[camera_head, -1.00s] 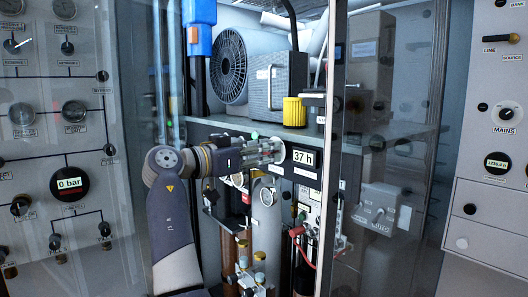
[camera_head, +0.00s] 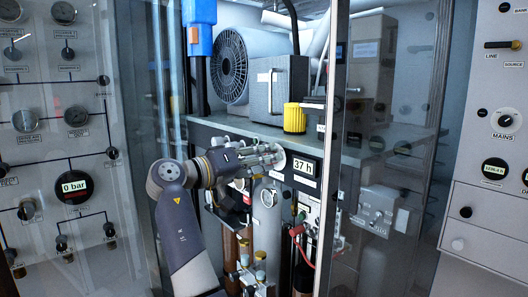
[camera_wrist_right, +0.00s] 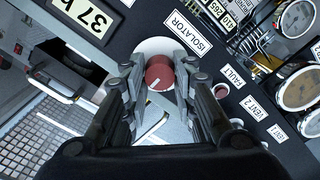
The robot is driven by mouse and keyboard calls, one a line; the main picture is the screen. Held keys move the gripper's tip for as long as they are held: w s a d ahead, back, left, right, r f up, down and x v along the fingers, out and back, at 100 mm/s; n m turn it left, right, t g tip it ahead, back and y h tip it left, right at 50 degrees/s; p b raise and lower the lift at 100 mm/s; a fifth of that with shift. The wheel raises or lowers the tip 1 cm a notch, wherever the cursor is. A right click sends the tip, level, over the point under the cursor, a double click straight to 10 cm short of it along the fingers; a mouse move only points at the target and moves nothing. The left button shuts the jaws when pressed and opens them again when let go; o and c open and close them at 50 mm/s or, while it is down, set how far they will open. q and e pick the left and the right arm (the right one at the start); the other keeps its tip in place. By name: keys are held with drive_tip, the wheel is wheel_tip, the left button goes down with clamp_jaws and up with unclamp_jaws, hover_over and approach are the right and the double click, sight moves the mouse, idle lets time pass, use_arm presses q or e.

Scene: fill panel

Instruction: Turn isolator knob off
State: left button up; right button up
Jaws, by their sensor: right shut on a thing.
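The isolator knob (camera_wrist_right: 160,72) is red and round with a pale mark, on a white round plate beside the "ISOLATOR" label (camera_wrist_right: 188,32) in the right wrist view. My right gripper (camera_wrist_right: 162,85) has a finger on each side of the knob and is shut on it. In the head view my right gripper (camera_head: 268,158) reaches the dark panel just left of the "37 h" display (camera_head: 304,167); its fingers hide the knob there. My left gripper is not in view.
Gauges (camera_wrist_right: 298,22) and small labelled knobs lie right of the gripper in the wrist view. In the head view, a glass door (camera_head: 385,170) stands right of the panel, and a yellow-capped part (camera_head: 294,118) sits on the shelf above. Hoses and pipes hang below.

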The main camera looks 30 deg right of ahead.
drive_tip(key=shift+n+p, duration=3.2)
drive_tip(key=shift+n, duration=1.3)
drive_tip(key=o, duration=1.1)
drive_tip(key=shift+d+f, duration=0.1)
drive_tip(key=shift+d, duration=0.05)
drive_tip(key=a, duration=1.2)
drive_tip(key=shift+s, duration=0.4)
